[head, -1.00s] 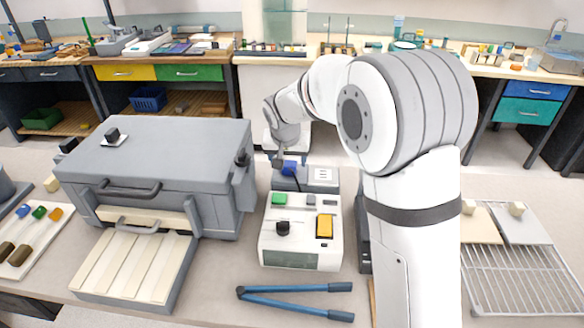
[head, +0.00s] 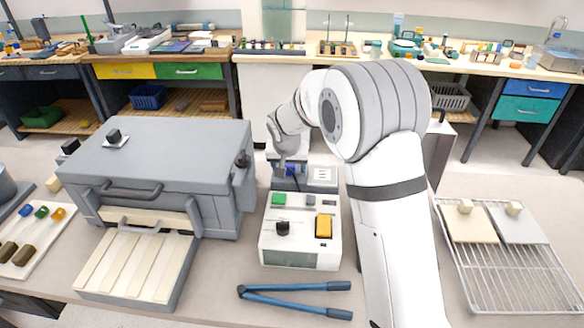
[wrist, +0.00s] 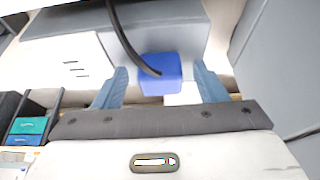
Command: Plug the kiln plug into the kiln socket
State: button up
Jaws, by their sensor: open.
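The blue kiln plug (head: 291,170) is at the left part of a low grey box behind the controller. In the wrist view the plug (wrist: 160,74) shows as a blue block with a black cable curving over it. My gripper (wrist: 160,80) is open, with one blue-grey finger on each side of the plug and gaps between. In the head view my gripper (head: 284,163) is just at the plug and partly covers it. A white slotted socket plate (head: 322,174) is on the right of the grey box; it also shows in the wrist view (wrist: 72,62). The plug's prongs are hidden.
The grey kiln (head: 170,165) stands close on the left. A white controller (head: 300,232) with a knob and coloured buttons is in front of the box. Blue-handled tongs (head: 295,300) lie at the front. A wire rack (head: 505,275) is at the right.

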aim_at(289, 165)
jog(key=shift+c, duration=0.2)
jog(key=c, duration=1)
jog(key=shift+o, duration=0.2)
notch_tip(289, 165, up, 10)
jog(key=shift+r+b, duration=0.1)
jog(key=shift+b, duration=0.5)
